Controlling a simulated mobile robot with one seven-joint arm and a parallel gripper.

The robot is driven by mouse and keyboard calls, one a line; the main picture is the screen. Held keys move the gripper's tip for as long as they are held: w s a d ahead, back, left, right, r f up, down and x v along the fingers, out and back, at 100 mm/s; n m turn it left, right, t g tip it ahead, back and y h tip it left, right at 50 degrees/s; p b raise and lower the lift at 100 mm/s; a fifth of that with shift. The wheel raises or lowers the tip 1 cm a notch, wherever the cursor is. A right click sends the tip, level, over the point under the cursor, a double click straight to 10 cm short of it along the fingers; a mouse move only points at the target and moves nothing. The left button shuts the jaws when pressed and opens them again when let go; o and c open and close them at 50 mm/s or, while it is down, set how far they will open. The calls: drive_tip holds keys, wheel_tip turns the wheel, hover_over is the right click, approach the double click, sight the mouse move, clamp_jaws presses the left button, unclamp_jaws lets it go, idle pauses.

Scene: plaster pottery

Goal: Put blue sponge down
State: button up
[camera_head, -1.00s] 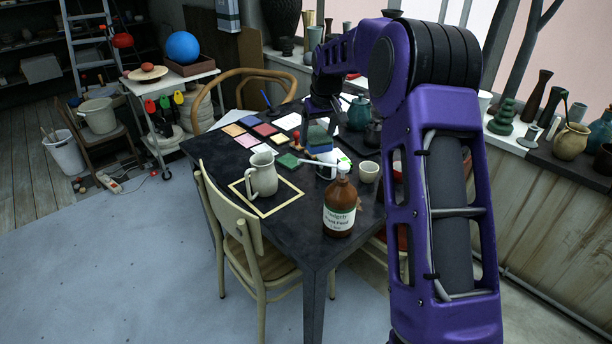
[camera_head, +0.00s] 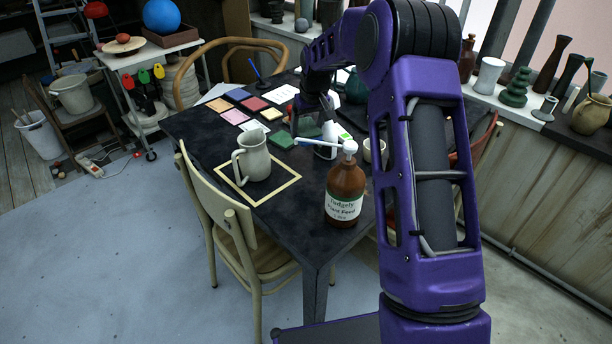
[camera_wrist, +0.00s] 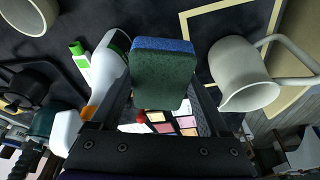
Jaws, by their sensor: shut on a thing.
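The blue sponge (camera_wrist: 163,72) shows large in the wrist view, with a thin blue layer along its far edge and a dark green face towards the camera. My gripper (camera_wrist: 161,98) is shut on it, one dark finger on each side. In the head view my gripper (camera_head: 308,128) is over the middle of the dark table (camera_head: 205,135), behind the white spray bottle (camera_head: 330,143). My arm and the bottles hide much of that spot, and I cannot clearly pick out the sponge there. The wrist view shows dark tabletop beyond the sponge.
A grey pitcher (camera_head: 252,158) stands inside a yellow outline (camera_head: 275,196) on the table. A brown plant-food bottle (camera_head: 345,192) stands near the front corner, and a cup (camera_head: 375,150) behind it. Several coloured tiles (camera_head: 236,116) lie farther back. A chair (camera_head: 225,225) stands at the near side.

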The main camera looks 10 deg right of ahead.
sight(312, 135)
wheel_tip(312, 135, down, 12)
drive_tip(key=shift+r+b, duration=0.25)
drive_tip(key=shift+b, duration=0.5)
drive_tip(key=shift+f, duration=0.15)
drive_tip(key=o, duration=1.2)
drive_tip(key=shift+c, duration=0.2)
drive_tip(key=p+v, duration=0.1)
drive_tip(key=v, duration=1.1)
